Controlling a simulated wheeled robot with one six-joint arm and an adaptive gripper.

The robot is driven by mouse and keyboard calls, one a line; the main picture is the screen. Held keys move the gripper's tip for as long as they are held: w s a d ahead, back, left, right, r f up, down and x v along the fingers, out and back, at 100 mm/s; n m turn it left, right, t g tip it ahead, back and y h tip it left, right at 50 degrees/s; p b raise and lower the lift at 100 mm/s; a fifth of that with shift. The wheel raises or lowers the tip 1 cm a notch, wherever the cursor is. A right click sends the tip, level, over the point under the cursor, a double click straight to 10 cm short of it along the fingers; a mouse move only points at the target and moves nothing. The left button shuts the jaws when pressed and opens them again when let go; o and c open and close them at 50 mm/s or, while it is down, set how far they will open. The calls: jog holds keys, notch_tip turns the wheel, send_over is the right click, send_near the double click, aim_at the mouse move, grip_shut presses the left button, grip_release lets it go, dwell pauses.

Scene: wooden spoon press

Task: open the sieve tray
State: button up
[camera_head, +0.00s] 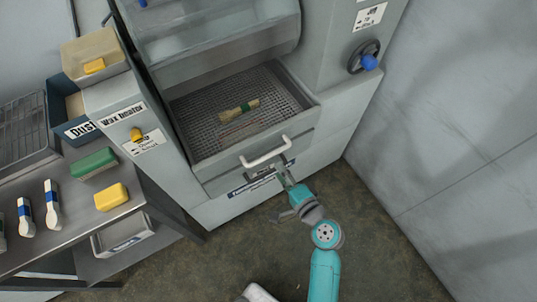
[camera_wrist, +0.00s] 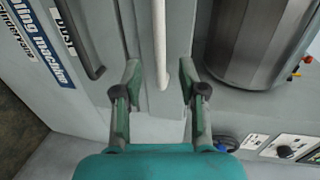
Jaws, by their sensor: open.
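The sieve tray (camera_head: 236,112) is a grey perforated tray in the front of the grey machine, below a curved hood. My gripper (camera_head: 285,168) is at the right end of this handle. In the wrist view my gripper (camera_wrist: 160,78) is open, with the handle's end between its fingers and gaps on both sides. I cannot tell how far the tray is drawn out.
A dark handle (camera_wrist: 84,42) beside a "Dust" label is close to the white one. The bench (camera_head: 70,215) at left holds brushes (camera_head: 53,204), a yellow block (camera_head: 111,197) and a green block (camera_head: 93,163). A blue-knobbed wheel (camera_head: 366,60) is at upper right. Floor (camera_head: 390,250) is clear at right.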

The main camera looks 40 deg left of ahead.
aim_at(268, 155)
jog(key=x, duration=0.8)
jog(key=shift+w+a, duration=0.15)
jog(key=shift+a, duration=0.05)
grip_shut()
